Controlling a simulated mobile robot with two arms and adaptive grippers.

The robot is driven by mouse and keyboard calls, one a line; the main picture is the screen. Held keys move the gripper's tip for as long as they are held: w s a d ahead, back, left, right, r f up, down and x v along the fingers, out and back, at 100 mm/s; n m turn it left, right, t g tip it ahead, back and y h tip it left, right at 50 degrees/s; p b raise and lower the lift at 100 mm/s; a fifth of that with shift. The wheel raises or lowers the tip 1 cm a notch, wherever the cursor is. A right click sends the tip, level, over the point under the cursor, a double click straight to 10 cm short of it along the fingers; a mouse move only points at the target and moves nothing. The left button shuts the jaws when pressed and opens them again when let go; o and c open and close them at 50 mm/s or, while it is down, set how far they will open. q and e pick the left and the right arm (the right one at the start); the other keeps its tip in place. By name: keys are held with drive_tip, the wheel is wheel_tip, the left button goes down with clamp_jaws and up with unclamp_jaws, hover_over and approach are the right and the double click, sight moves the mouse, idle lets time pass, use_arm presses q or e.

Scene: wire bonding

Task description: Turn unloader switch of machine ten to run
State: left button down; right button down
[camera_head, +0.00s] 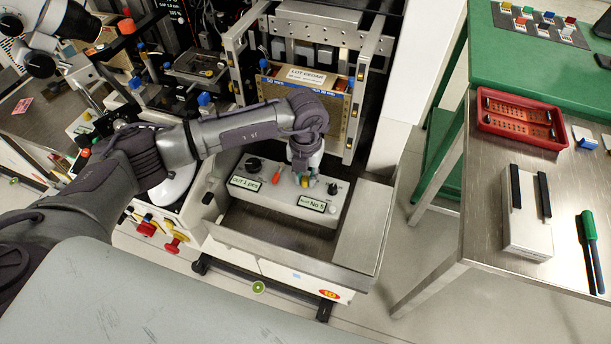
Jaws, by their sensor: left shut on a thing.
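The machine's white control panel (262,192) sits low at its front, with labels reading "OUT 1 pos" and "No 5". It carries a black knob (253,165) on the left, a red switch lever (277,175) beside it, and a small black knob (332,188) on the right. My left gripper (304,176) points down at the middle of the panel, shut on a panel switch there. The gripper mostly hides that switch, so its setting cannot be read; a bit of green and yellow shows at the fingertips. My right gripper is out of view.
A boxed "LOT CEDAR" magazine (306,77) stands behind my wrist. A steel table (480,220) at right holds a red tray (522,142). Open floor lies between.

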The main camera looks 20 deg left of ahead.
sight(305, 179)
use_arm(q)
drive_tip(key=n, duration=0.5)
drive_tip(key=shift+w+n, duration=0.1)
drive_tip(key=shift+n, duration=0.3)
drive_tip(key=shift+r, duration=0.1)
idle(0.3)
drive_tip(key=c, duration=1)
unclamp_jaws()
wheel_tip(305, 179, up, 12)
